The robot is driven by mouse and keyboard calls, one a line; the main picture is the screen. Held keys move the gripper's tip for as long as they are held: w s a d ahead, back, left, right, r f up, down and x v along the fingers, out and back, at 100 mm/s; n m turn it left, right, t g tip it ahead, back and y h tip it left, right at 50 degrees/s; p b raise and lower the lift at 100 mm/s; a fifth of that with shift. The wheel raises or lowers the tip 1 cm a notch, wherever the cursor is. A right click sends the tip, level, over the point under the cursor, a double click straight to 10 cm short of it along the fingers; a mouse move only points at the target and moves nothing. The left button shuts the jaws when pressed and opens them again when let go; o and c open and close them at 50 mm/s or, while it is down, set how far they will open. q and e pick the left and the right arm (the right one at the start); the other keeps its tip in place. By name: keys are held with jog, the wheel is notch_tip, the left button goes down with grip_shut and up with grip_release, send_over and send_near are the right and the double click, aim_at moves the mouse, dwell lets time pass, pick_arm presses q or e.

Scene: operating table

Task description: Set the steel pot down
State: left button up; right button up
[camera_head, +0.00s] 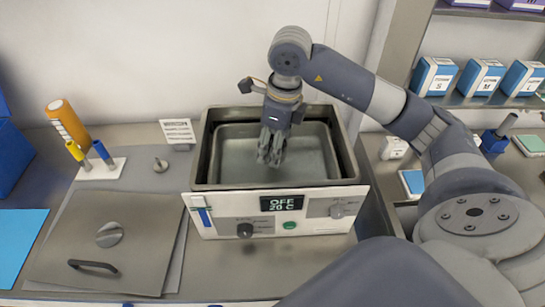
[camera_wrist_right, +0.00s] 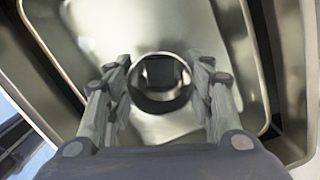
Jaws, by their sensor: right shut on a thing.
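My right gripper (camera_head: 270,155) points straight down into the open bath of the white-fronted heating unit (camera_head: 280,215), whose display reads OFF and 20 C. In the right wrist view, my right gripper (camera_wrist_right: 162,75) has its fingers on both sides of a small round steel pot (camera_wrist_right: 160,103), seen from above with a dark ring-like rim. The gripper is shut on it. In the head view the fingers hide the pot, and I cannot tell whether it touches the bath's floor. My left gripper is not in view.
A flat steel lid (camera_head: 135,232) lies left of the bath. A white holder (camera_head: 100,168) with blue and yellow pens and an orange bottle (camera_head: 68,122) stand behind it. Blue-white boxes (camera_head: 434,77) sit on the right shelf. The bath's steel rim (camera_head: 345,150) surrounds the gripper.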

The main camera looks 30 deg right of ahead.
notch_tip(320, 180, down, 5)
jog(key=shift+w+r+p, duration=0.1)
jog(key=shift+w+p, duration=0.05)
jog(key=shift+p, duration=0.35)
jog(key=shift+f, duration=0.2)
jog(key=o, duration=1.1)
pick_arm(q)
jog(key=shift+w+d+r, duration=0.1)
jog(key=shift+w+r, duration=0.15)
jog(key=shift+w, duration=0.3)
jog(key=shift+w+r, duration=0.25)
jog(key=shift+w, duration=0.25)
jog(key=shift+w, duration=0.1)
